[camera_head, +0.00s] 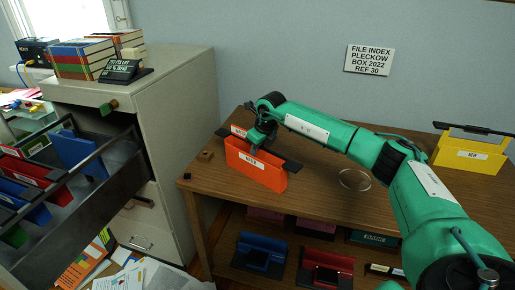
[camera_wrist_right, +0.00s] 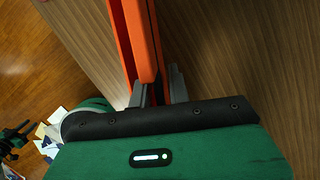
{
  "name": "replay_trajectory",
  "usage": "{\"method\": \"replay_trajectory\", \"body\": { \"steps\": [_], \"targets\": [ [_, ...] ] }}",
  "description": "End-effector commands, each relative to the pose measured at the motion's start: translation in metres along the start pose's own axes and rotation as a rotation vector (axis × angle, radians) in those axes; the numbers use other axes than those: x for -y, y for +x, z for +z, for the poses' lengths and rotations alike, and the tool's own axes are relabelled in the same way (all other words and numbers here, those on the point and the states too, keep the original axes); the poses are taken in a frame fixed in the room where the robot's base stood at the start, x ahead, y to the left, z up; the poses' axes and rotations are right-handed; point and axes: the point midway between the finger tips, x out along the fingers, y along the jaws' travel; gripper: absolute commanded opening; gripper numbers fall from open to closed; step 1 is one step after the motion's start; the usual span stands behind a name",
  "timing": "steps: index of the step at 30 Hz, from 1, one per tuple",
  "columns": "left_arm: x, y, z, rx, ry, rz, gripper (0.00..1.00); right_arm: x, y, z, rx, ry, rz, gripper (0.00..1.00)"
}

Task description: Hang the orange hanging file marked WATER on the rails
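The orange hanging file (camera_head: 258,168) stands upright on the wooden desk, with a white label too small to read surely and a dark bar along its top. My right gripper (camera_head: 256,139) is at the top of the file, toward its left end. In the right wrist view, its two fingers (camera_wrist_right: 160,92) are on either side of the file's top bar, and the orange panel (camera_wrist_right: 146,40) runs away between them; whether they press on it is unclear. The rails (camera_head: 92,208) belong to the open cabinet drawer at left, which holds red, blue and green files.
A grey cabinet (camera_head: 165,120) with books (camera_head: 85,58) on top stands left of the desk (camera_head: 325,205). A yellow file (camera_head: 470,152) stands at the desk's right. A round clear disc (camera_head: 354,179) lies mid-desk. Blue (camera_head: 262,255) and red (camera_head: 326,268) items sit on the lower shelf.

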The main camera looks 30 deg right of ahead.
Motion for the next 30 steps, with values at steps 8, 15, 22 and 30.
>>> {"method": "replay_trajectory", "body": {
  "steps": [8, 15, 22, 30],
  "targets": [
    [0.0, -0.001, -0.001, -0.001, 0.0, 0.0, 0.32, 0.0, 0.0, 0.0, 0.0, 0.0, 0.0, 0.0],
    [-0.001, -0.004, 0.0, 0.0, 0.002, 0.002, 0.32, 0.0, -0.005, 0.002, 0.001, 0.0, 0.001, 0.0],
    [-0.001, -0.01, -0.002, 0.0, 0.001, 0.001, 0.32, 0.0, -0.014, 0.004, 0.001, 0.0, 0.001, 0.0],
    [-0.001, -0.015, -0.003, 0.0, 0.001, 0.001, 0.32, 0.0, -0.02, 0.006, 0.001, 0.0, 0.001, 0.0]
  ]
}}
